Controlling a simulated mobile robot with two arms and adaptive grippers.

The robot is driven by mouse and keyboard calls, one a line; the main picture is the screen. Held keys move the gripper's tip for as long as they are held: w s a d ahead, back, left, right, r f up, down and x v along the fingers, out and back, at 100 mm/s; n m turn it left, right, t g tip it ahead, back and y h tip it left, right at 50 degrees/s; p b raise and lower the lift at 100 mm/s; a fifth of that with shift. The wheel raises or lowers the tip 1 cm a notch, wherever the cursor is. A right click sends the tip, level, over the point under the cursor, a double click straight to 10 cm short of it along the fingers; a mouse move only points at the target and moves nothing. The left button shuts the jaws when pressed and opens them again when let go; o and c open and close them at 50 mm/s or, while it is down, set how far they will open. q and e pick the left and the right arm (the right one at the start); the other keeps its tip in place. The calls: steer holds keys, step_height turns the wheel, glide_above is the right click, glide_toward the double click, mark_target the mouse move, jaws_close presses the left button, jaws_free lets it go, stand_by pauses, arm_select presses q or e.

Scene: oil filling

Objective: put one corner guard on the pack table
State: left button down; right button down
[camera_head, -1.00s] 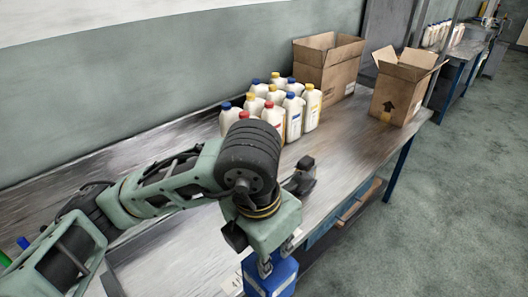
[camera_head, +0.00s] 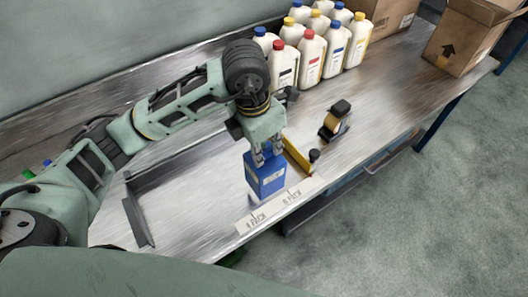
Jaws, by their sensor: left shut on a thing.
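My left gripper (camera_head: 262,155) points down over the pack table (camera_head: 200,190), near its front edge. Its fingers are shut on the top of a blue box-like thing (camera_head: 267,182) with a small pale label. I cannot tell whether this blue thing is a corner guard, or whether its underside touches the table. No other thing is clearly a corner guard. My right gripper is not in view.
A white strip marked for packs (camera_head: 270,212) lies along the front edge. A dark angled rail (camera_head: 138,220) is at the left. A tape dispenser (camera_head: 334,122), several white bottles (camera_head: 310,55) and an open carton (camera_head: 460,40) stand farther right. Bare table lies left of the blue thing.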

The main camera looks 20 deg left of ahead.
mark_target(265, 180)
arm_select(q)
steer(key=shift+a+f+p, duration=0.15)
steer(key=shift+f+p, duration=0.15)
steer(key=shift+f, duration=0.3)
step_height(265, 180, down, 2)
steer(key=shift+f+p, duration=0.2)
steer(key=shift+p, duration=0.2)
steer(key=shift+f, duration=0.45)
steer(key=c, duration=2.2)
jaws_free()
steer(key=o, duration=0.4)
steer(key=shift+o, duration=0.2)
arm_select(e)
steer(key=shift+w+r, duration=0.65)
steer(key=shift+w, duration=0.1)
arm_select(q)
steer(key=shift+r, duration=0.1)
